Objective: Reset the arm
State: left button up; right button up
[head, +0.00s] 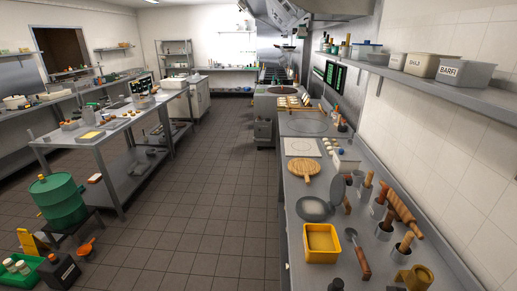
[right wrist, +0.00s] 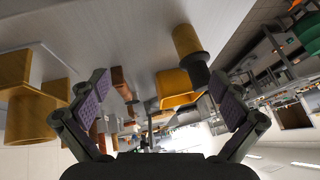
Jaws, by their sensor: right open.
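My right gripper (right wrist: 160,80) is open, with its two padded fingers spread wide and nothing between them. Its wrist view is upside down, with the grey counter (right wrist: 125,25) across the top. A yellow tub (right wrist: 175,84) and a brass-coloured cylinder (right wrist: 187,41) show beyond the fingers, apart from them as far as I can tell. Neither of my grippers shows in the head view, and my left gripper is in no view.
In the head view, the right counter holds a yellow tub (head: 322,240), a round wooden board (head: 304,168), a rolling pin (head: 403,208) and several metal pots. A wall shelf (head: 430,82) with bins hangs above. A green drum (head: 58,203) stands left. The tiled aisle (head: 205,190) is clear.

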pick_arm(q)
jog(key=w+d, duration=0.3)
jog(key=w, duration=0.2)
pick_arm(e)
jog(key=s+a+n+g+h, duration=0.25)
jog(key=s+a, duration=0.45)
jog(key=s, duration=0.4)
jog(key=s+d+f+g+b, duration=0.1)
jog(key=d+f+g+b, duration=0.2)
jog(key=f, duration=2.5)
pick_arm(q)
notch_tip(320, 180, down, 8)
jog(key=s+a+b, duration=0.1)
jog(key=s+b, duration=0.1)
jog(key=b, duration=0.3)
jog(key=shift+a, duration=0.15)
pick_arm(e)
jog(key=s+d+f, duration=0.1)
jog(key=s+f, duration=1.9)
jog(key=f, duration=0.2)
jog(key=shift+d+f+m+h, duration=0.15)
jog(key=shift+m+h, duration=0.2)
